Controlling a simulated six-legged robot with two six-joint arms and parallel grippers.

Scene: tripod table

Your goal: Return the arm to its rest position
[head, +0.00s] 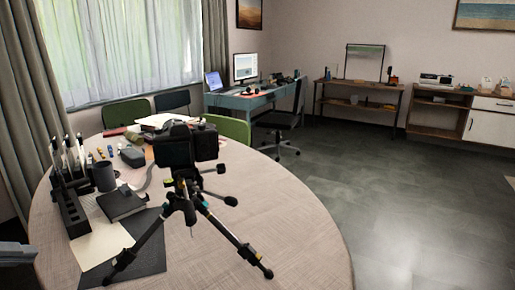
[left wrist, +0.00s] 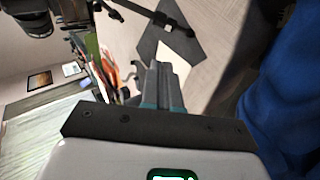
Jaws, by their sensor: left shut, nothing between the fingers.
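My left gripper (head: 16,253) shows at the left edge of the head view, beside the round table (head: 290,235) and apart from the things on it. In the left wrist view its two fingers (left wrist: 162,72) are together with nothing between them. A black camera (head: 185,146) sits on a small tripod (head: 240,249) that stands on the table; the camera also shows at the top left of the left wrist view (left wrist: 36,18). My right gripper is in neither view.
A black organizer (head: 73,212), a dark cup (head: 104,176), a dark box (head: 122,203) and a dark mat (head: 148,255) are on the table's left side. Green chairs (head: 229,129) stand behind it. A blue thing (left wrist: 290,95), unclear what, fills the wrist view's right. Floor at right is clear.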

